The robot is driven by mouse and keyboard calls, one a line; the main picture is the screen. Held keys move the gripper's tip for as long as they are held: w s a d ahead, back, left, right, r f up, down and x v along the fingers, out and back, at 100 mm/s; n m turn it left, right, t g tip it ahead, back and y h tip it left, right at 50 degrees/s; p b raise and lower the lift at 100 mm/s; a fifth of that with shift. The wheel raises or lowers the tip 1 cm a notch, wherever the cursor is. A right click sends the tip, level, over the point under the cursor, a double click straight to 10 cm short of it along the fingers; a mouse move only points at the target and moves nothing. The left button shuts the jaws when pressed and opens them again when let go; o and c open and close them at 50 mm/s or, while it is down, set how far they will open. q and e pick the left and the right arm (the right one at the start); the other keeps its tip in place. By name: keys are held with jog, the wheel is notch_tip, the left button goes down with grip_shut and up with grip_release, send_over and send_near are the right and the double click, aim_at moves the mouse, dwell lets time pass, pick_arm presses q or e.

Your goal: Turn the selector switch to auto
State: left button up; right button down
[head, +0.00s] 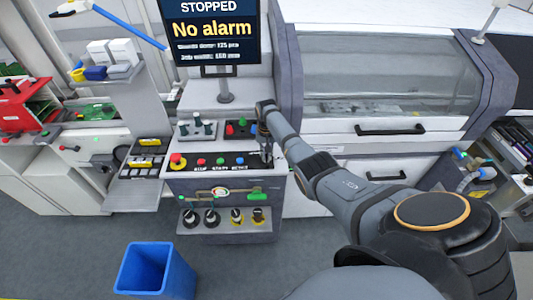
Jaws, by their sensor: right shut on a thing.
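The control panel (215,172) is a dark strip with a row of buttons on the front of the grey console. A red emergency-stop button on a yellow base (177,161) sits at its left end, with several small coloured buttons to its right. My right gripper (266,158) points down at the right end of this strip and is shut on what appears to be the selector switch. The gripper covers the switch, so I cannot tell its position. My left gripper is not in view.
A screen (213,30) above the console reads "STOPPED" and "No alarm". A grey fixture (198,128) and a small box with red and green buttons (239,127) stand behind the panel. A blue bin (155,271) stands on the floor in front.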

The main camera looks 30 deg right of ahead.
aim_at(266, 155)
dwell(0.5)
jog(key=c, duration=1.4)
grip_release()
jog(key=shift+w+r, duration=0.1)
jog(key=shift+r, duration=0.35)
notch_tip(266, 155, up, 11)
